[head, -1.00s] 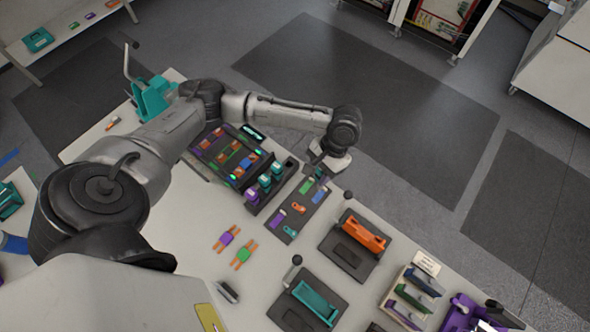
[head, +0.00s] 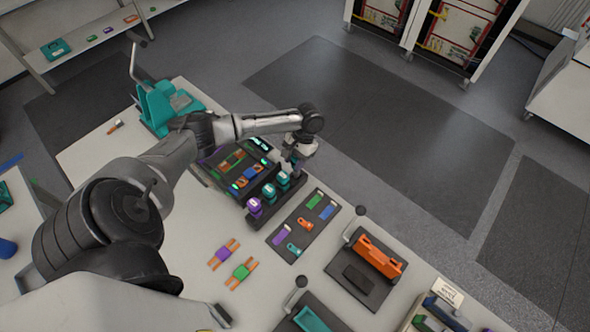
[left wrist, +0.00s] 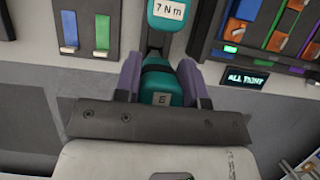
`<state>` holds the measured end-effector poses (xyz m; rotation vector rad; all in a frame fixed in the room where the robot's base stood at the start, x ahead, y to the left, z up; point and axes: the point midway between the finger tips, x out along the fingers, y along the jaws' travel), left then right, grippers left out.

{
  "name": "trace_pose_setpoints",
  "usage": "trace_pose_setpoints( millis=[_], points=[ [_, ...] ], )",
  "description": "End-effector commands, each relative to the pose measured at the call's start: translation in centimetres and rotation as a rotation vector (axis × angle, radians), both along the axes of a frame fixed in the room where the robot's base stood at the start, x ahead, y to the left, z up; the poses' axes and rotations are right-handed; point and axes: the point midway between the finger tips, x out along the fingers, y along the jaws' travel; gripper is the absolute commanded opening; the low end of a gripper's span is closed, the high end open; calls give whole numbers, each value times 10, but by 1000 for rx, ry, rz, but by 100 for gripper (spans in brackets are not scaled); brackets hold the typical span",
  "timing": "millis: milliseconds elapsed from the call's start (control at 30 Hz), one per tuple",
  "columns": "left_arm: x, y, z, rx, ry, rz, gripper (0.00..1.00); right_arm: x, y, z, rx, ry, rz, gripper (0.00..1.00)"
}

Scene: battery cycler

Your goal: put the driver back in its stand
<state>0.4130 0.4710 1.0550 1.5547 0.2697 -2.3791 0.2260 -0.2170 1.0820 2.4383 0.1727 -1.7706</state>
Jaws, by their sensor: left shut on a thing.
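My left gripper (head: 292,160) is over the far end of the dark driver stand (head: 287,199). In the left wrist view the left gripper (left wrist: 160,72) has its purple fingers shut on a teal driver (left wrist: 160,92) with a label on its cap. The driver's lower end is hidden, so I cannot tell whether it is in the stand. In the left wrist view a teal driver labelled 7 N m (left wrist: 167,12) is just beyond the held one. My right gripper is not in view.
A dark mat (head: 304,228) with small coloured parts lies beside the stand. A panel with coloured cells (head: 235,165) and a lit display (left wrist: 246,78) is on the other side. A fixture with an orange part (head: 378,256) stands nearer. Bare table lies around the purple and green pieces (head: 224,254).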

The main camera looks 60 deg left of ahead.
Motion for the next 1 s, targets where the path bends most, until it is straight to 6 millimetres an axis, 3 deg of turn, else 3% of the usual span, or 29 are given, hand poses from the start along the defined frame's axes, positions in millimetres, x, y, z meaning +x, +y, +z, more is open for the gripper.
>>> trace_pose_setpoints(
  millis=[300,600,633,900,1000],
  points=[
    [0,-1,-38,-1,-1,-1,0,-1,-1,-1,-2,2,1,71],
    [0,0,-44,1,-2,-1,0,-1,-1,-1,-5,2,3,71],
    [0,-1,-44,1,-1,-1,38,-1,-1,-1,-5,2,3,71],
    [0,-1,-44,1,-1,-1,63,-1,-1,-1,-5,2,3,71],
    [0,-1,-44,1,-1,-1,63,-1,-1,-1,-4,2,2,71]
  ],
)
